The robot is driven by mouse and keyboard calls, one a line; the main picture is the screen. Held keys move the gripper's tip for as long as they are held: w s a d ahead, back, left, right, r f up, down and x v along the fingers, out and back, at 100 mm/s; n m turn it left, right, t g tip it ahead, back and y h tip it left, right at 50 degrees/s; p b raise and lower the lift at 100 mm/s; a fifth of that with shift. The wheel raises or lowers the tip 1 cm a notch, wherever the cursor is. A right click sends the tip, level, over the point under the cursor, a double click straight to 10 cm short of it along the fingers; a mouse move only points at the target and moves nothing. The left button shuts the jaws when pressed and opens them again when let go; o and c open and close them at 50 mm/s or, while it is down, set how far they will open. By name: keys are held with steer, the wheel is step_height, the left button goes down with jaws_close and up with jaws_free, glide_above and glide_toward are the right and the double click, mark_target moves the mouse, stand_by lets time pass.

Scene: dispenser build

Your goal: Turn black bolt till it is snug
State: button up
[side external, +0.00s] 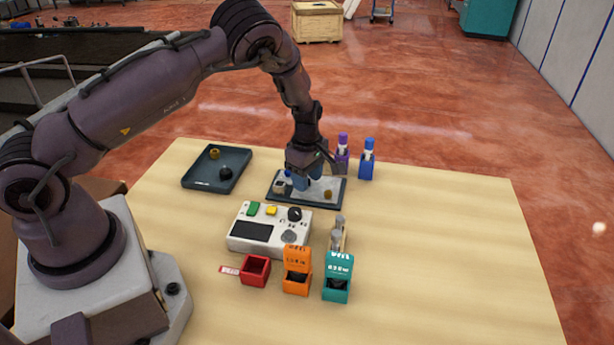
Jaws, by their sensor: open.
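My gripper (302,181) is open and points down over the dark work plate (337,202) with its pale top. Its fingertips look blue and are low over the plate. A small grey part (279,187) sits on the plate just left of the fingers. A small brass part (327,194) sits to their right. I cannot make out the black bolt; the gripper may hide it. I cannot tell whether the fingertips touch anything.
A dark tray (240,160) at left holds a brass part (214,153) and a black part (226,172). A white control box (242,243) stands in front. Red (255,270), orange (297,282) and teal (337,290) boxes stand nearer. Purple (343,150) and blue (367,160) bottles stand behind. Table's right side is clear.

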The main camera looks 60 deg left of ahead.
jaws_close()
steer(key=shift+m, duration=0.3)
steer(key=m, duration=1.8)
steer(key=shift+m, duration=0.3)
